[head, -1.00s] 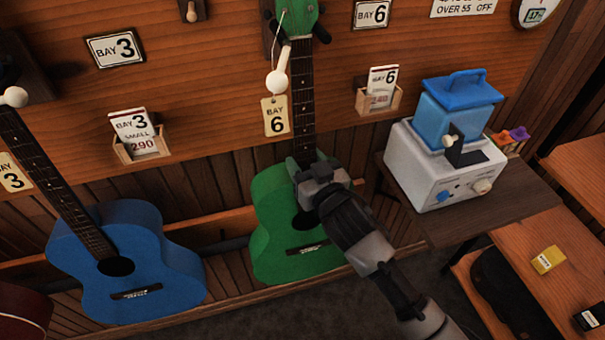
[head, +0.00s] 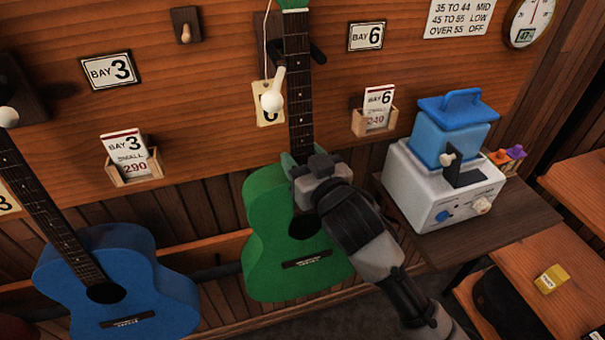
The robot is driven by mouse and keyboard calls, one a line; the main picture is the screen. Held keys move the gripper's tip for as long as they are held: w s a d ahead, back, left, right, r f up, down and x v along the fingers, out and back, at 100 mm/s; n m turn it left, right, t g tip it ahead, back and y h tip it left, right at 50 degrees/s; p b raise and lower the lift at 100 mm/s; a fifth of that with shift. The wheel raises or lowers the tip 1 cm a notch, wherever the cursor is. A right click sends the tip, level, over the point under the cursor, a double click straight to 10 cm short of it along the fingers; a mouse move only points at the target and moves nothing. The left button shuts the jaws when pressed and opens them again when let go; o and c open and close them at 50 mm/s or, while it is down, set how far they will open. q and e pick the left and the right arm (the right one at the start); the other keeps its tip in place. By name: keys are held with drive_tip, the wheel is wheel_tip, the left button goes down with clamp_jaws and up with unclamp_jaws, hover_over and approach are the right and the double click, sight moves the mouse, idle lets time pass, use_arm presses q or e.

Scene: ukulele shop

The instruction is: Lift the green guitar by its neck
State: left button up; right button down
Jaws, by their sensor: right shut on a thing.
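The green guitar (head: 268,238) hangs upright against the wooden wall, its neck (head: 298,90) rising to the top edge of the head view, where most of its headstock is cut off. My right gripper (head: 302,168) is shut on the neck's lower end, where it meets the body. The gripper and wrist cover part of the upper body and the edge of the sound hole. My left gripper is not in the view.
A blue guitar (head: 115,285) hangs at the left. A white peg (head: 271,101) stands out just left of the green guitar's neck, in front of a tag. A white-and-blue machine (head: 440,185) sits on a shelf (head: 510,225) close at the right.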

drive_tip(key=s+a+p+v, duration=0.1)
drive_tip(key=a+p+v, duration=0.1)
drive_tip(key=v, duration=1.7)
drive_tip(key=shift+s+a+r+p, duration=0.3)
drive_tip(key=shift+s+p, duration=0.1)
drive_tip(key=shift+p, duration=0.1)
drive_tip(key=c, duration=1.1)
unclamp_jaws()
clamp_jaws()
